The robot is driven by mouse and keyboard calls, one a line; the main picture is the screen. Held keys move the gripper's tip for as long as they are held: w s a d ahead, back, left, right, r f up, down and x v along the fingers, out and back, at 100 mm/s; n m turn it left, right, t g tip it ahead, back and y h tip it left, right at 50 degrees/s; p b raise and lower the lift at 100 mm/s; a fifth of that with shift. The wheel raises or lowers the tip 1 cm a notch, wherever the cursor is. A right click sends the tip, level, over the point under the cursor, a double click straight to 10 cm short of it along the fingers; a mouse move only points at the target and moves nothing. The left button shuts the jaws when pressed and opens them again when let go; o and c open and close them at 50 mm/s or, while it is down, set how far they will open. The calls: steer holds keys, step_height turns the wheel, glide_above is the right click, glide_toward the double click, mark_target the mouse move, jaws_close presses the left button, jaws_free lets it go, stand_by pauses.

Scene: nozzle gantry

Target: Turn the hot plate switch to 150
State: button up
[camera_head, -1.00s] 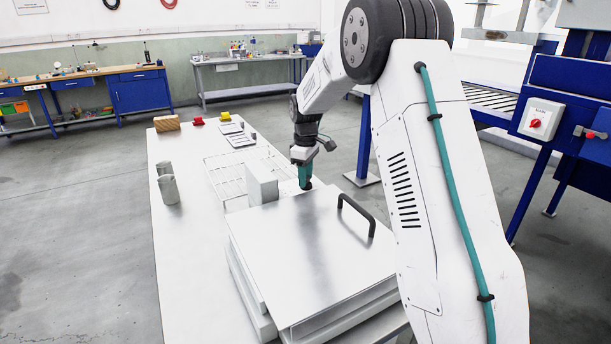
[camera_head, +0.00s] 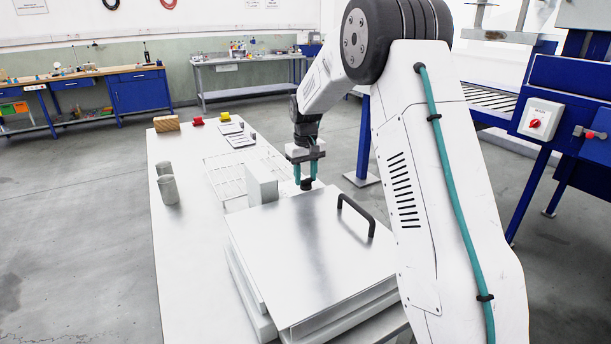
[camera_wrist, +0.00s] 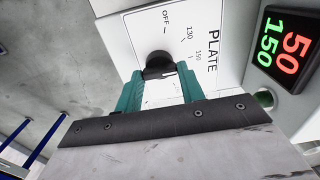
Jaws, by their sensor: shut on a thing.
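My gripper (camera_head: 304,182) points down at the far edge of the hot plate unit, with its teal fingers on either side of a black switch knob (camera_head: 307,185). In the wrist view my gripper (camera_wrist: 160,85) is shut on the black knob (camera_wrist: 157,64). The white panel (camera_wrist: 187,20) around it reads OFF, 130, 150 and PLATE. The knob's pointer cannot be made out. A display (camera_wrist: 284,45) beside it shows a red 50 and a green 150. In the head view the panel's lettering is hidden.
A broad metal lid (camera_head: 300,245) with a black handle (camera_head: 356,215) lies in front of my gripper. A pale box (camera_head: 261,184) stands close to its left. A wire rack (camera_head: 225,172) and two grey cups (camera_head: 167,188) are on the white bench (camera_head: 190,270).

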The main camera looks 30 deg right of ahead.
stand_by(0.5)
steer(key=o, duration=1)
steer(key=shift+r, duration=3.95)
